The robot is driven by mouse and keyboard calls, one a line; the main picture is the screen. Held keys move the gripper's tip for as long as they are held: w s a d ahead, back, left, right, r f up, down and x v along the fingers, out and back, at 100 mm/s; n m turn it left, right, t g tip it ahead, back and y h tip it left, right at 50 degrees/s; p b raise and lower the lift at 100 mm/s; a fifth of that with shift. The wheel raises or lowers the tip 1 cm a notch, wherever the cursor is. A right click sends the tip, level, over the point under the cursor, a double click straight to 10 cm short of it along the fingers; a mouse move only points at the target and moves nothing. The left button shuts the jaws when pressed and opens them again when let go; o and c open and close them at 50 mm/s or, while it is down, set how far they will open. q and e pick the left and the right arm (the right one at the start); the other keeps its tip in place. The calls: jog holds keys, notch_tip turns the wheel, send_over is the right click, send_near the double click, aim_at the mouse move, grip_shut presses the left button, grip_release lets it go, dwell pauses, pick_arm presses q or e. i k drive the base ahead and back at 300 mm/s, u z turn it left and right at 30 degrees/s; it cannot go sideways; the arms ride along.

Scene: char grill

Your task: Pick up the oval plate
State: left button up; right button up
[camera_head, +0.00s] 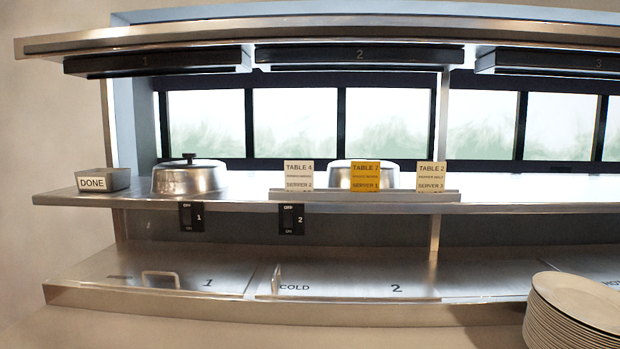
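Neither of my grippers shows in this view.
Behind is a steel counter with lids marked 1 (207,283) and 2 (397,289). The shelf (250,192) above holds a domed cover (188,178), a second cover behind ticket cards (365,176), and a DONE box (102,181). An overhead shelf (300,32) runs across the top.

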aim_at(594, 304)
jog(key=z, duration=2.1)
